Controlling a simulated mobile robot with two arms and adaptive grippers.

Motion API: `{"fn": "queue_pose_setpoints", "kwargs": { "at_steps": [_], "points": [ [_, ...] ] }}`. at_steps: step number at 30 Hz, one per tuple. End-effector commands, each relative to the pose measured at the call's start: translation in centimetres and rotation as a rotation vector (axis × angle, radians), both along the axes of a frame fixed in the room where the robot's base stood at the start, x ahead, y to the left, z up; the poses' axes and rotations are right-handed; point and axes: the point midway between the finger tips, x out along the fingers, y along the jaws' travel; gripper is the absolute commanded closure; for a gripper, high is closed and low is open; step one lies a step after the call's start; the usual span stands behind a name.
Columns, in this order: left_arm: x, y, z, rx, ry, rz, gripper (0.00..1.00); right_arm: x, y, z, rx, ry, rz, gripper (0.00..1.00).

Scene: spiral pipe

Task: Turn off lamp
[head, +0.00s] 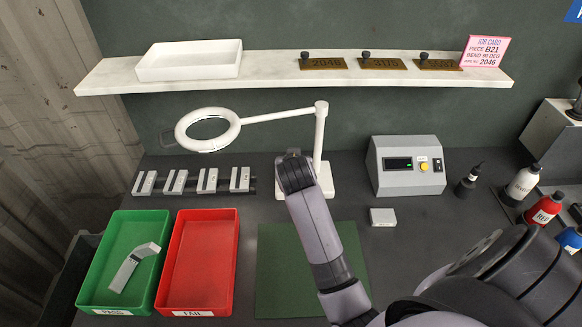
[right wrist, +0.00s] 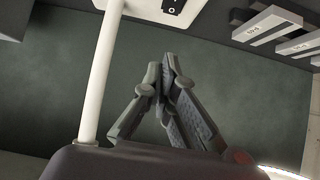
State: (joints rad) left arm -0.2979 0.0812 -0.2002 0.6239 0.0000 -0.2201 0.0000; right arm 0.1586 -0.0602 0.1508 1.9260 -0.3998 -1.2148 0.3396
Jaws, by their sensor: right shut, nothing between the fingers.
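The lamp is a white ring lamp (head: 208,130) on a horizontal arm. Its upright post (head: 320,140) rises from a white base (head: 319,183) on the dark bench. In the right wrist view the post (right wrist: 103,70) runs down the left side, and the base (right wrist: 150,8) with a small black switch (right wrist: 172,5) is at the top edge. My right gripper (head: 293,154) is just left of the post in the head view. In the right wrist view it (right wrist: 167,62) is shut and empty, its tips apart from the switch. I cannot tell whether the lamp is lit. My left gripper is out of view.
Several grey blocks (head: 207,181) stand in a row left of the base. A green tray (head: 100,255) and red tray (head: 228,255) are at the left. A grey control box (head: 407,183) and bottles (head: 522,183) are to the right. A white shelf (head: 270,72) hangs above.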

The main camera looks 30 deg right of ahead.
Motion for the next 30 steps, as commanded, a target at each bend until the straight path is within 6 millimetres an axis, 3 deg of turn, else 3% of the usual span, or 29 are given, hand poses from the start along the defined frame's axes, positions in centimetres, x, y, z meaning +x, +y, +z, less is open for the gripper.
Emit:
{"fn": "queue_pose_setpoints", "kwargs": {
  "at_steps": [11, 19, 30],
  "points": [
    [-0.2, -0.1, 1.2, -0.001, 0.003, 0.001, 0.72, 4.3, -2.7, -3.8, 0.0, 0.001, -0.001, 1.0],
    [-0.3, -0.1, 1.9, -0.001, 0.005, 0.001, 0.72, 4.7, -2.9, -7.2, 0.002, 0.0, 0.0, 1.0],
    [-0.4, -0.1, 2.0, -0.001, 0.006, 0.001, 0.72, 4.7, -2.9, -7.9, 0.001, -0.002, 0.001, 1.0]
  ]
}}
